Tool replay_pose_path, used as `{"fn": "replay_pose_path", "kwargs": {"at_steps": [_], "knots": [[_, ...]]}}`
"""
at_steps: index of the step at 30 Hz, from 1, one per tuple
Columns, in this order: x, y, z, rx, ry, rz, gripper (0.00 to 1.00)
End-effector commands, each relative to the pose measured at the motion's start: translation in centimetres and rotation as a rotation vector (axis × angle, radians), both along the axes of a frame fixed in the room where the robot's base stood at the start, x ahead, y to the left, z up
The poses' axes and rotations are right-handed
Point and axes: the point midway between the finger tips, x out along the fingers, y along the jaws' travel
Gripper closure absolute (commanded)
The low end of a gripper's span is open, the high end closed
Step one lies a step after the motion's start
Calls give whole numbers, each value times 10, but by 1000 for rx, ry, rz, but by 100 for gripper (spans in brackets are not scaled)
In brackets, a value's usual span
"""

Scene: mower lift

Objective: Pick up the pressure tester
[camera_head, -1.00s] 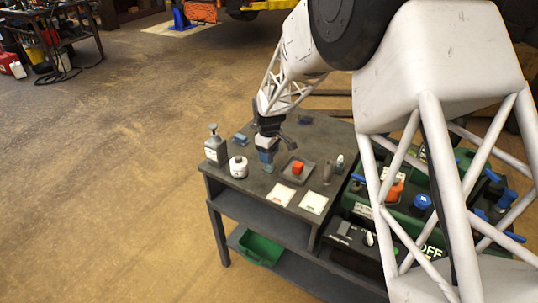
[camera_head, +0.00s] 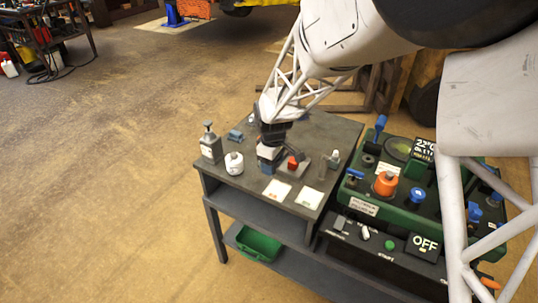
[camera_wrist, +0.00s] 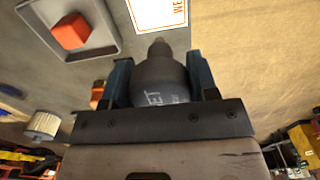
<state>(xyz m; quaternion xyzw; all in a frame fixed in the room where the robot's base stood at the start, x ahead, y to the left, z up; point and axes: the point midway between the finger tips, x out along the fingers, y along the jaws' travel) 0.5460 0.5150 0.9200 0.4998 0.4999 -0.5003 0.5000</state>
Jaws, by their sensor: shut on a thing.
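My gripper (camera_head: 268,167) is low over the grey table, just left of the tray with the red block. In the wrist view my gripper (camera_wrist: 160,78) has its two blue fingers shut on a dark grey, bulb-shaped thing (camera_wrist: 160,88) with white lettering. This thing narrows to a short neck pointing away from the palm. It may be the pressure tester, but the lettering is only partly readable. In the head view the held thing is hidden or too small to tell from the gripper.
A pump bottle (camera_head: 210,147) and a white jar (camera_head: 234,163) stand to the left. A tray (camera_wrist: 108,38) with a red-orange block (camera_wrist: 72,31) is close by. White cards (camera_head: 277,190) lie in front. A green machine with knobs (camera_head: 386,184) stands right of the grey table (camera_head: 240,187).

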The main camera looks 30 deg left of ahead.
Motion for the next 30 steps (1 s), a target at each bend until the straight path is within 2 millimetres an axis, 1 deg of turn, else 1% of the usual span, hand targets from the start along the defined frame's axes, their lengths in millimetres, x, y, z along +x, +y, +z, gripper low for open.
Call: {"fn": "replay_pose_path", "kwargs": {"at_steps": [1,6,12,19,30], "knots": [[-5,-5,1,1,-1,0,72],[-19,-18,3,1,-1,0,72],[-29,-27,4,1,-1,0,72],[-32,-30,4,1,-1,0,72],[-32,-30,4,1,-1,0,72]]}}
